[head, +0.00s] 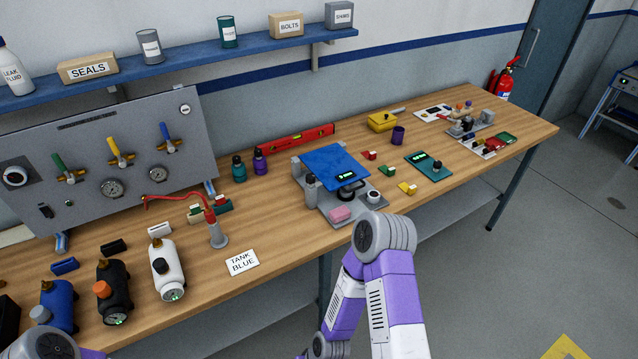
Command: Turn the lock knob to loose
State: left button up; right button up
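A test fixture with a tilted blue plate (333,165) stands on the wooden bench, on a grey base (364,208). A small display is lit green on the plate's near right part. A round knob (373,197) with a dark face is on the right of the base. A black ring-like part (346,195) shows under the plate's front edge. I cannot tell which is the lock knob or how it is set. My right arm rises in front of the bench and bends back down. Neither of my grippers is in view; only a bit of my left arm shows bottom left.
Several tanks and a "TANK BLUE" card (242,262) are left. Bench front (290,266) is fairly clear.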

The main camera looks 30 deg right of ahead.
aim_at(310, 178)
jog(key=k, duration=0.35)
jog(key=z, duration=1.65)
jog(key=i, duration=1.25)
jog(key=u, duration=2.25)
